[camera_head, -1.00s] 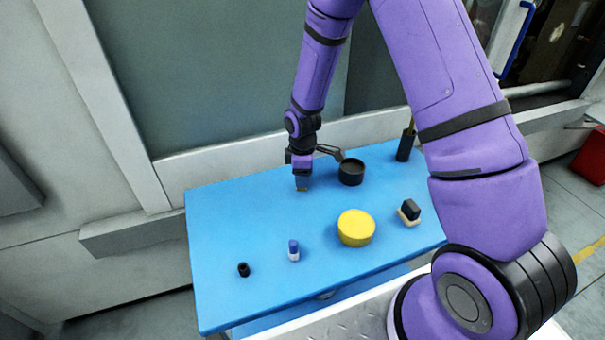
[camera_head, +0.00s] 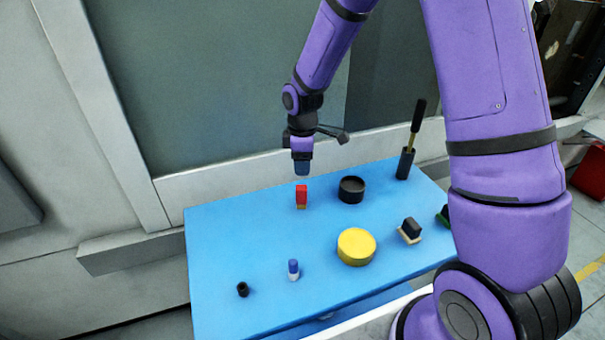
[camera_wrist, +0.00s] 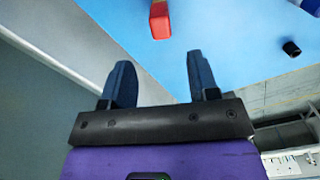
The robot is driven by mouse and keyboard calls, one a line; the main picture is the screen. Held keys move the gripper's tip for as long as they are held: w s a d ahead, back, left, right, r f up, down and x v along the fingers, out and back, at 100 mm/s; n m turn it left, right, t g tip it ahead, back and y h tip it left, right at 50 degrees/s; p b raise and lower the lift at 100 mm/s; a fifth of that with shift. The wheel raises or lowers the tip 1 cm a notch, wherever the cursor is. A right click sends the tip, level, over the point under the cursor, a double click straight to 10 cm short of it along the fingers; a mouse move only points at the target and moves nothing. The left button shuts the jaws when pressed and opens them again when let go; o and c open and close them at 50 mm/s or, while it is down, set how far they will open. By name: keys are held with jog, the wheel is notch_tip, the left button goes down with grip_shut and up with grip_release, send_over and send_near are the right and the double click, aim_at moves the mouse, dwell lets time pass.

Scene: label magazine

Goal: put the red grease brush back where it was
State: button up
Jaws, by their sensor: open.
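The red grease brush (camera_head: 302,195) stands upright on the blue table (camera_head: 230,245), near its back edge, with a tan lower end. It also shows in the wrist view (camera_wrist: 160,20), at the top, beyond the fingertips. My gripper (camera_head: 302,172) is above the brush, pointing down, apart from it. In the wrist view my gripper (camera_wrist: 160,80) has its two fingers spread with nothing between them.
A round black container (camera_head: 352,190) stands right of the brush. A yellow round tin (camera_head: 356,248), a blue and white bottle (camera_head: 293,270), a small black cylinder (camera_head: 242,289), a black block on a pale base (camera_head: 410,231) and a black-handled tool (camera_head: 405,163) stand around. The table's left back is bare.

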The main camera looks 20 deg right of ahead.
jog(key=s+d+r+m+t, duration=0.1)
jog(key=s+d+r+m, duration=0.3)
jog(key=r, duration=0.6)
jog(key=s+r+m+t, duration=0.2)
jog(key=s+r, duration=0.5)
jog(key=r, duration=0.3)
jog(key=s+d+r+m+t, duration=0.1)
jog(key=s+r+m, duration=0.2)
jog(key=s, duration=0.6)
jog(key=s+d+r+m+t, duration=0.1)
jog(key=s+r+m, duration=0.3)
jog(key=s, duration=0.5)
jog(key=shift+s+d+r+m, duration=0.15)
jog(key=shift+d+r+m, duration=0.2)
jog(key=shift+r, duration=0.4)
jog(key=shift+c, duration=1.1)
